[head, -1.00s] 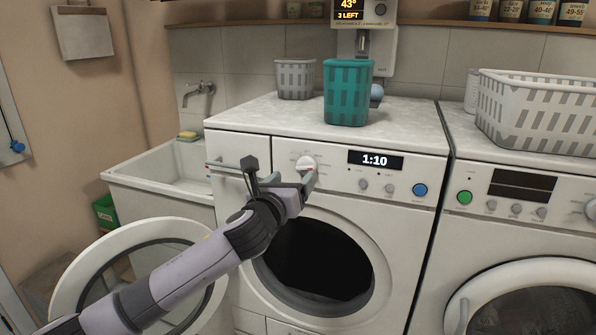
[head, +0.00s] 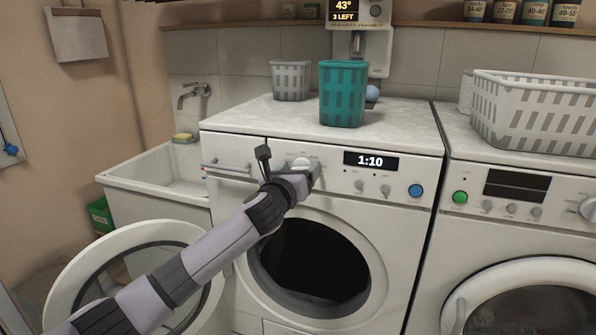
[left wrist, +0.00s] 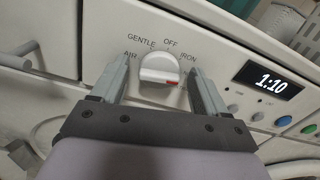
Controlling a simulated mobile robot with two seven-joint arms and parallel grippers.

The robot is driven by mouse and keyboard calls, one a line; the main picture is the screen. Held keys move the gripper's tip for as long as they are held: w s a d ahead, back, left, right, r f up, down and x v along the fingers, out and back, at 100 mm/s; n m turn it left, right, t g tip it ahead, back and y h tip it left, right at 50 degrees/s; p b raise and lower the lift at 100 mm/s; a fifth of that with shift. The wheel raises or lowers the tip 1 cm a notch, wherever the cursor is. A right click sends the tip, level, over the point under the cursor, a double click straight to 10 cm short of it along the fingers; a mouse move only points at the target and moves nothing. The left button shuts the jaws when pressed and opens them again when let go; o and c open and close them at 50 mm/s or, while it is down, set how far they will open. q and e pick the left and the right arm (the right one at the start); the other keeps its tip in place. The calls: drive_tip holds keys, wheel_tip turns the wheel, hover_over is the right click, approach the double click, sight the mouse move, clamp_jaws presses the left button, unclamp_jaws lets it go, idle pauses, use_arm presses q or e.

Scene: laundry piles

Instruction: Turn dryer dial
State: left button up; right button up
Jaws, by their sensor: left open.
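The white dryer dial (left wrist: 159,66) sits on the control panel, with the labels AIR, GENTLE, OFF and IRON around it. A red mark shows at its lower right. My left gripper (left wrist: 161,72) is open, with one finger on each side of the dial. I cannot tell whether either finger touches it. In the head view my left gripper (head: 306,172) is at the panel of the left machine, the dryer (head: 400,185), and partly covers the dial (head: 301,162). The display (head: 370,161) reads 1:10. My right gripper is not in view.
The dryer's round door (head: 75,272) stands open below my left arm. A teal basket (head: 343,95) and a grey basket (head: 291,80) stand on top. A second machine (head: 500,235) with a white basket (head: 540,112) is at the right. A sink (head: 150,185) is at the left.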

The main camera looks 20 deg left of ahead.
use_arm(q)
drive_tip(key=c, duration=1.1)
drive_tip(key=shift+o, duration=0.2)
drive_tip(key=shift+n, duration=0.3)
drive_tip(key=shift+a+f+n+p, duration=0.15)
drive_tip(key=shift+n+p, duration=0.4)
drive_tip(key=shift+n, duration=3.25)
drive_tip(key=shift+f+n+p, duration=0.1)
drive_tip(key=shift+n+p, duration=0.4)
drive_tip(key=shift+n, duration=3.3)
